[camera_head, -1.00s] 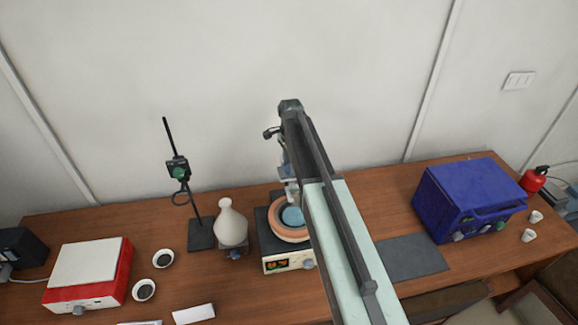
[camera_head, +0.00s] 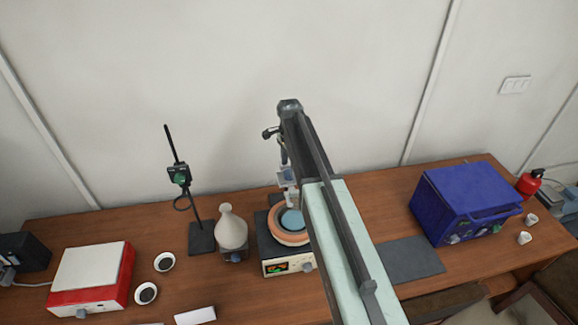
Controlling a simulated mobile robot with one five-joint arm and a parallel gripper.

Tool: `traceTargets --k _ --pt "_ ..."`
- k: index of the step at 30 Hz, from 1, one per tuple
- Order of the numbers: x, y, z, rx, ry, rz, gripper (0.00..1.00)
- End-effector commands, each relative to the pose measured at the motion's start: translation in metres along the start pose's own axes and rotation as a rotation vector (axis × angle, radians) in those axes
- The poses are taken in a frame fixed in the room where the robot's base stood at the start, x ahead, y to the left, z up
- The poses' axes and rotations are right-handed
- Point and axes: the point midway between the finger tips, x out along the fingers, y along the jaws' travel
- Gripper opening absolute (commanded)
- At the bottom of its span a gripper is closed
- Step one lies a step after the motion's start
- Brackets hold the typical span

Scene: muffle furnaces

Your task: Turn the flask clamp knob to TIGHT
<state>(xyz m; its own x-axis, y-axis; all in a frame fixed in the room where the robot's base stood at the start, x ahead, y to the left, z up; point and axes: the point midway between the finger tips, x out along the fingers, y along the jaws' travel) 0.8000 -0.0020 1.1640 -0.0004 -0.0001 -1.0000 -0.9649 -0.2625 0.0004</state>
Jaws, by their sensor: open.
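A black stand rod (camera_head: 171,143) rises from a dark base plate (camera_head: 201,238) left of centre. A black clamp block with a green knob (camera_head: 180,178) is fixed on the rod, with a ring below it. The knob's marking is too small to read. My gripper (camera_head: 291,202) hangs at the far end of my arm, over the blue-centred orange bowl (camera_head: 290,238) on a black-topped heater. It is open, to the right of the green knob and apart from it. My arm hides part of the heater.
A pale flask (camera_head: 231,228) stands between clamp stand and heater. A red and white device (camera_head: 90,278) and two small dishes (camera_head: 164,262) are at left. A blue furnace (camera_head: 465,203) and a grey mat (camera_head: 408,259) are at right. The wall is close behind the bench.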

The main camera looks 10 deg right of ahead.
Motion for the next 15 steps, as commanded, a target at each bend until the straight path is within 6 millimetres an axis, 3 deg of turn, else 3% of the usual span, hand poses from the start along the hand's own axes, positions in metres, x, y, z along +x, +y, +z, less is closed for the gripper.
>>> traceTargets --k 1,6,15 --pt "-0.020 0.000 0.000 0.000 0.000 0.000 0.61" --pt "-0.047 0.000 0.000 0.000 0.000 0.000 0.61" --pt "-0.049 0.000 0.000 0.000 0.000 0.000 0.61"
